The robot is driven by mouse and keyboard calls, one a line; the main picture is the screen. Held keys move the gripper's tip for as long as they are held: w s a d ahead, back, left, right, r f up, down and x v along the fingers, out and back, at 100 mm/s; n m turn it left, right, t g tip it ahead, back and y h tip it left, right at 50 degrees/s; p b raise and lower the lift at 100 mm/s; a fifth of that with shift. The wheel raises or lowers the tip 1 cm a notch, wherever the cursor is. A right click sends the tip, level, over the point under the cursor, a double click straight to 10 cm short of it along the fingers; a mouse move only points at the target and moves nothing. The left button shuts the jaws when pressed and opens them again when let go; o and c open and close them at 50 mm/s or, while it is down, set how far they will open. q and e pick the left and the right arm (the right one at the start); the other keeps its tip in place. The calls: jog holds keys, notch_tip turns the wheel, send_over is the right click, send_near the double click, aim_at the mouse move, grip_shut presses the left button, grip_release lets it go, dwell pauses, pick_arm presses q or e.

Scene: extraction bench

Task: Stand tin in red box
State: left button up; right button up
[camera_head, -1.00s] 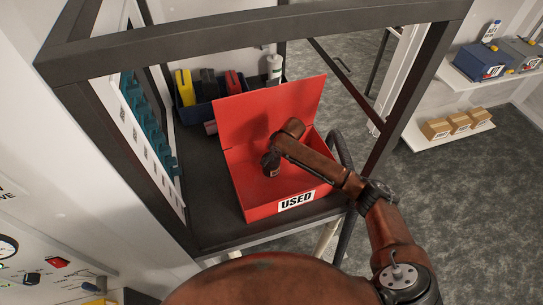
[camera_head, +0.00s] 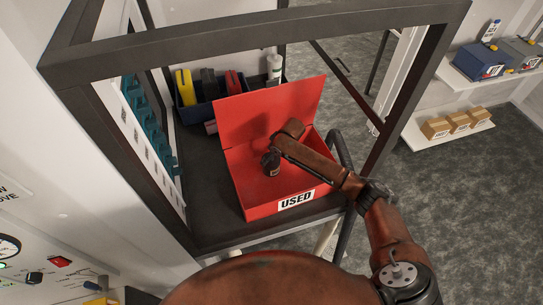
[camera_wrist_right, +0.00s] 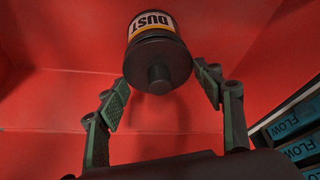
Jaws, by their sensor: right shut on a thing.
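The red box (camera_head: 250,203) stands on the dark bench with its lid raised at the back and a USED label on its front. The tin (camera_wrist_right: 152,25) is dark with a white and orange DUST label. It shows between my right gripper's fingers (camera_wrist_right: 160,88) in the wrist view, with red box walls behind it. In the head view the small dark tin (camera_head: 274,171) is inside the box outline, below my right gripper (camera_head: 271,160), which is shut on it. Whether the tin touches the box floor cannot be told. My left gripper is not in view.
A dark blue bin (camera_head: 203,115) with yellow, black and red items and a white bottle (camera_head: 274,68) stands behind the box. Dark frame posts (camera_head: 405,90) surround the bench. Teal holders (camera_head: 150,130) line the left panel. The box floor around the tin looks clear.

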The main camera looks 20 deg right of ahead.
dwell(0.4)
jog(key=o, duration=1)
jog(key=shift+o, duration=0.4)
jog(key=o, duration=0.4)
jog(key=shift+r, duration=0.1)
